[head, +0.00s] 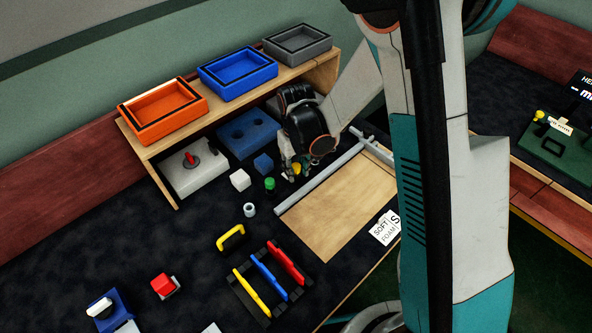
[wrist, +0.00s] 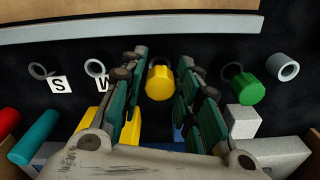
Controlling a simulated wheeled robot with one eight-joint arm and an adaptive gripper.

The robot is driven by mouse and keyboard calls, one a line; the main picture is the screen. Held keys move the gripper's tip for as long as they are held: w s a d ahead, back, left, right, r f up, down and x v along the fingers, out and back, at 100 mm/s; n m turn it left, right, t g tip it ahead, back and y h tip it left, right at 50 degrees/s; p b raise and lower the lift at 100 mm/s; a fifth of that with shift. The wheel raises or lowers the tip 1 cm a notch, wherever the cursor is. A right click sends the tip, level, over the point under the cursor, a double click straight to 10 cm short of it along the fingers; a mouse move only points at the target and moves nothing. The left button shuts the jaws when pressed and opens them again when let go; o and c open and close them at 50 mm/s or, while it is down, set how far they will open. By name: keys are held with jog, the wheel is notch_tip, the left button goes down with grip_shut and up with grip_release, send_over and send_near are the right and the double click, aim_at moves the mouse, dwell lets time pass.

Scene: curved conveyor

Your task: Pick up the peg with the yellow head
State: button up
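The peg with the yellow head (wrist: 160,83) shows in the wrist view between the two fingers of my gripper (wrist: 162,65). The fingers are apart, one on each side of the yellow head, with a narrow gap visible on the right; on the left I cannot tell whether they touch. In the head view my gripper (head: 294,170) points down over the table, and only a bit of the yellow head (head: 297,168) shows behind the fingers. The peg's lower part is hidden.
A green-headed peg (wrist: 249,90) stands close to the right of my gripper in the wrist view. A grey rail (head: 318,182) runs close by in the head view. A white cube (head: 240,180) and blue cube (head: 263,163) stand nearby, below the wooden shelf (head: 160,152).

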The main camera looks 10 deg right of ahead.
grip_shut()
